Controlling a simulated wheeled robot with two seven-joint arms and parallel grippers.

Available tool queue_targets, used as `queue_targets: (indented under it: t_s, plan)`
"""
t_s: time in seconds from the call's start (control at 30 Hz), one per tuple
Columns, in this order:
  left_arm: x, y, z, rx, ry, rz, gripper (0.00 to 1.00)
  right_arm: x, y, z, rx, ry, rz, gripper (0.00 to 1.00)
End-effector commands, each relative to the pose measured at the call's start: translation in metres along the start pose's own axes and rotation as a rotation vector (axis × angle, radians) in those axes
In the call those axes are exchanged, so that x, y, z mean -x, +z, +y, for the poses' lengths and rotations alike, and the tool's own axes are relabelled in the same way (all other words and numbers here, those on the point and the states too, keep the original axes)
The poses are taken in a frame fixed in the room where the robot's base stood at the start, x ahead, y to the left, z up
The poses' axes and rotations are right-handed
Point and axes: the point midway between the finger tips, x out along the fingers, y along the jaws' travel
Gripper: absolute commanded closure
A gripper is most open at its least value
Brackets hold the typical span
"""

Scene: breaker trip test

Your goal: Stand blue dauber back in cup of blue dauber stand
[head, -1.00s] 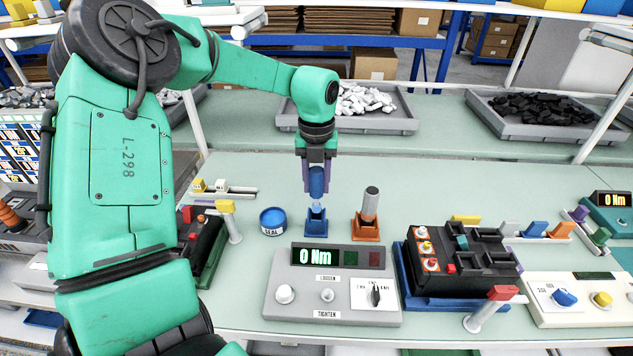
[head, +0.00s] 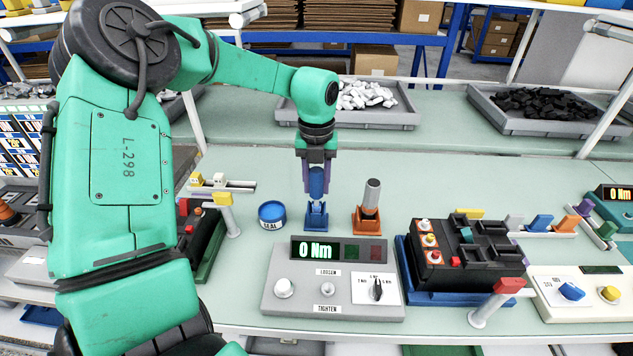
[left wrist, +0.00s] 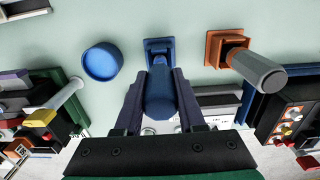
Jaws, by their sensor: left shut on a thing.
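The blue dauber (head: 317,184) is upright between the fingers of my left gripper (head: 317,176), which is shut on it. The blue dauber stand (head: 316,220) is on the bench directly below. The dauber's lower end is at the stand's cup; whether it rests on the bottom cannot be seen. In the left wrist view the dauber (left wrist: 160,95) covers part of the cup, and the blue stand (left wrist: 160,47) shows just beyond it. My right gripper is not in view.
An orange stand (head: 367,220) with a grey-handled dauber (head: 371,195) is close to the right. A blue seal tin (head: 272,215) is to the left. The torque tester (head: 333,285) is in front, and a black breaker (head: 465,255) is further right.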

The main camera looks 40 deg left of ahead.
Motion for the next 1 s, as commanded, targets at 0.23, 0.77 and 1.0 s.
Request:
queue_targets:
  t_s: [0.23, 0.77, 1.0]
  plan:
    - [-0.008, 0.000, 0.000, 0.000, 0.000, 0.000, 1.00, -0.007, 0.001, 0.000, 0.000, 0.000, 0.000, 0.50]
    - [-0.021, 0.000, 0.000, 0.000, 0.000, 0.000, 1.00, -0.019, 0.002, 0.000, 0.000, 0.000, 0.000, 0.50]
    - [-0.027, 0.000, 0.000, 0.000, -0.001, 0.000, 1.00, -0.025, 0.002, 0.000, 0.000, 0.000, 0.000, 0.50]
